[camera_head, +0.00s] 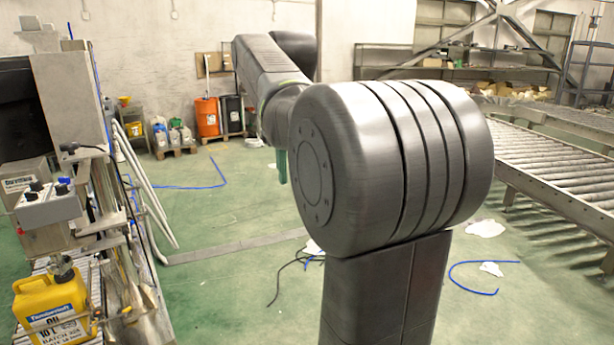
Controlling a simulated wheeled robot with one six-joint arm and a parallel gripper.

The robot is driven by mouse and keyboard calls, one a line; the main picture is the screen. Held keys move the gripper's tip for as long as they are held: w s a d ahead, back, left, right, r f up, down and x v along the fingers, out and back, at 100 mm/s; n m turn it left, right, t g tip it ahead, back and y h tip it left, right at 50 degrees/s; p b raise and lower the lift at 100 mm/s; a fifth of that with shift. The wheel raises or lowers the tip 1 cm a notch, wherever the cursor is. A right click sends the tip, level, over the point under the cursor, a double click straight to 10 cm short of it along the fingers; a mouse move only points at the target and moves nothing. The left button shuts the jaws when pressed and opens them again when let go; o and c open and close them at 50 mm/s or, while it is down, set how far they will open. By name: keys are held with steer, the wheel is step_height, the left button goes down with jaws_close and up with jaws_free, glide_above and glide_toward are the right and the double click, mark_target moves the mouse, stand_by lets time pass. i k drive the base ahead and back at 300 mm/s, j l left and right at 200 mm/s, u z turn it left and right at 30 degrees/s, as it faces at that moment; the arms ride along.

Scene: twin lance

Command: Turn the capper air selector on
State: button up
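A grey control box (47,208) with several black knobs on top is mounted on the machine at the left. It may carry the capper air selector, but I cannot read its markings or tell how any knob is set. My arm's large dark joint fills the middle of the view, well to the right of the box. A narrow teal piece (281,166) hangs below my arm and may be part of my gripper. The fingertips cannot be made out, and the rest of the gripper is hidden behind the arm.
A yellow jug (54,307) stands below the box at the machine. White pipes (145,185) run along the machine's right side. Green floor lies open between machine and arm, with a blue hose (208,186) on it. A roller conveyor (550,165) stands at the right.

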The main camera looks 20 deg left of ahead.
mark_target(60, 179)
steer(key=i+j+u, duration=0.25)
steer(key=u, duration=0.2)
steer(key=i+u, duration=0.75)
steer(key=u, duration=0.15)
steer(key=i+u, duration=0.7)
steer(key=i, duration=0.35)
steer(key=i+u, duration=0.25)
steer(key=i, duration=0.35)
